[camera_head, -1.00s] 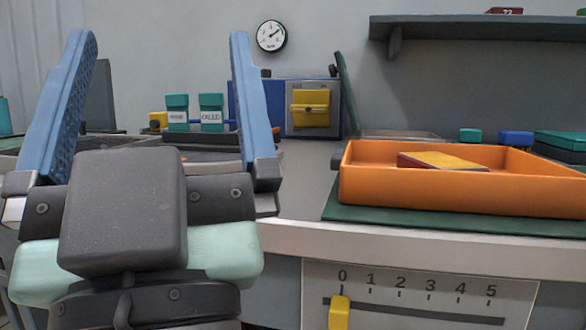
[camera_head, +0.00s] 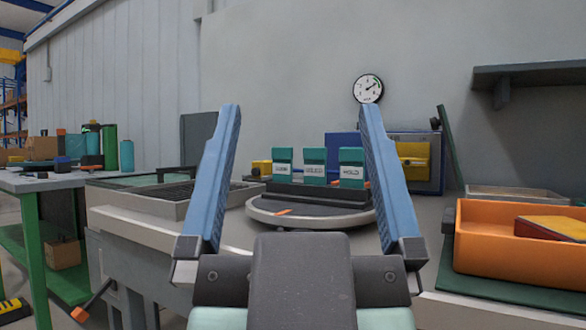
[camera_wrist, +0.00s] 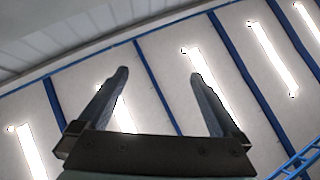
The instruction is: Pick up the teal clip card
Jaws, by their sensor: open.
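Three teal clip cards with white labels stand upright in a row on a round turntable (camera_head: 310,219): a left one (camera_head: 283,156), a middle one (camera_head: 315,157) and a right one (camera_head: 351,158). The right label seems to read HOLD; the other labels are too small to read surely. My gripper (camera_head: 300,107) is open and empty, its two blue fingers pointing up. In the head view the cards appear between the fingers, farther back and apart from them. In the wrist view my gripper (camera_wrist: 159,73) shows only the ceiling and lights behind it.
An orange tray (camera_head: 490,257) holding a red and yellow item stands at right. A blue box with a yellow block (camera_head: 413,160) is behind the cards. A grey bin (camera_head: 150,206) is at left, and a green-legged table (camera_head: 35,182) with several bottles is farther left.

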